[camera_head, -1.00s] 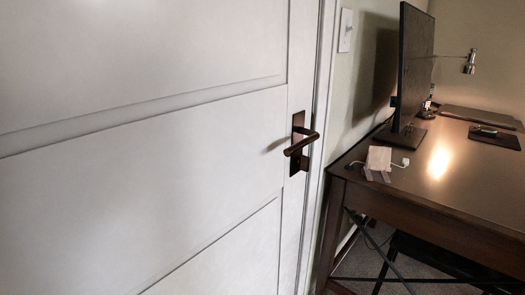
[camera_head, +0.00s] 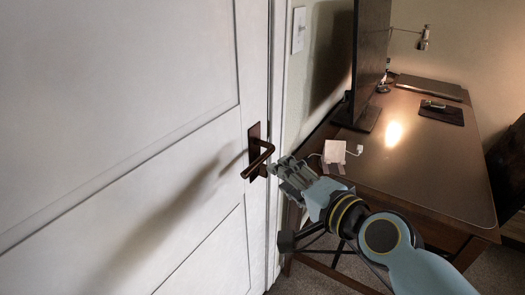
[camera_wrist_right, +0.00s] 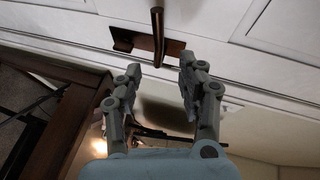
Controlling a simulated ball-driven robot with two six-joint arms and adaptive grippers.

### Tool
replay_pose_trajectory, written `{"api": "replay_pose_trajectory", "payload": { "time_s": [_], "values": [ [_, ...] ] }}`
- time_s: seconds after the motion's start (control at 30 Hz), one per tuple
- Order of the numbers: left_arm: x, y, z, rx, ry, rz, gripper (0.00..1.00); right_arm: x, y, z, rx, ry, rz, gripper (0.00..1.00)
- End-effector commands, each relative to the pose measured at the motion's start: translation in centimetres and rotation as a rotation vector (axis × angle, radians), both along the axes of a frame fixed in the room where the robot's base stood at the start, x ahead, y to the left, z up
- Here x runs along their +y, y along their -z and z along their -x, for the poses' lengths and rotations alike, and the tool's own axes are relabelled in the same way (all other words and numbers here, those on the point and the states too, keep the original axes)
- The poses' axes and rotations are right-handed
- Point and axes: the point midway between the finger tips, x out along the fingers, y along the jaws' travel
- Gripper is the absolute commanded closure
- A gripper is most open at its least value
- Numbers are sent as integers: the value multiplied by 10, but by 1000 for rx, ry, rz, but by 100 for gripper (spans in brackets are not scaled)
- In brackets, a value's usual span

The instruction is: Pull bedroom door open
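The white panelled bedroom door (camera_head: 110,120) fills the left of the head view and looks shut in its frame. Its dark bronze lever handle (camera_head: 258,160) sits near the door's right edge. My right gripper (camera_head: 277,167) is just to the right of the handle, with its fingers pointing at it. In the right wrist view the fingers (camera_wrist_right: 160,62) are spread apart, with the handle lever (camera_wrist_right: 157,30) lying ahead between their tips. Nothing is held, and I cannot tell whether the fingers touch the handle. My left gripper is not in view.
A brown desk (camera_head: 425,150) stands right of the door, close beneath my right arm. It carries a monitor (camera_head: 371,60), a small white box (camera_head: 334,152) and a lamp (camera_head: 423,40). A light switch (camera_head: 298,30) is on the wall.

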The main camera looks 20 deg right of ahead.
Motion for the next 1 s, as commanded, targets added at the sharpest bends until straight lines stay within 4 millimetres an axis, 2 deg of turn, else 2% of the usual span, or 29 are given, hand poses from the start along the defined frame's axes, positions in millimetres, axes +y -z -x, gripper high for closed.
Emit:
{"api": "replay_pose_trajectory", "payload": {
  "time_s": [0.2,0.5,0.67,0.93,1.0],
  "values": [
    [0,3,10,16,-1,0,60,8,10,-36,-1,1,1,60],
    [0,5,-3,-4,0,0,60,20,23,-86,0,0,2,60],
    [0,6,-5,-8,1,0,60,23,26,-96,0,0,2,60],
    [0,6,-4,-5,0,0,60,23,26,-97,0,-1,3,60],
    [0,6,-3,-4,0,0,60,23,26,-97,0,-1,3,68]
  ]
}}
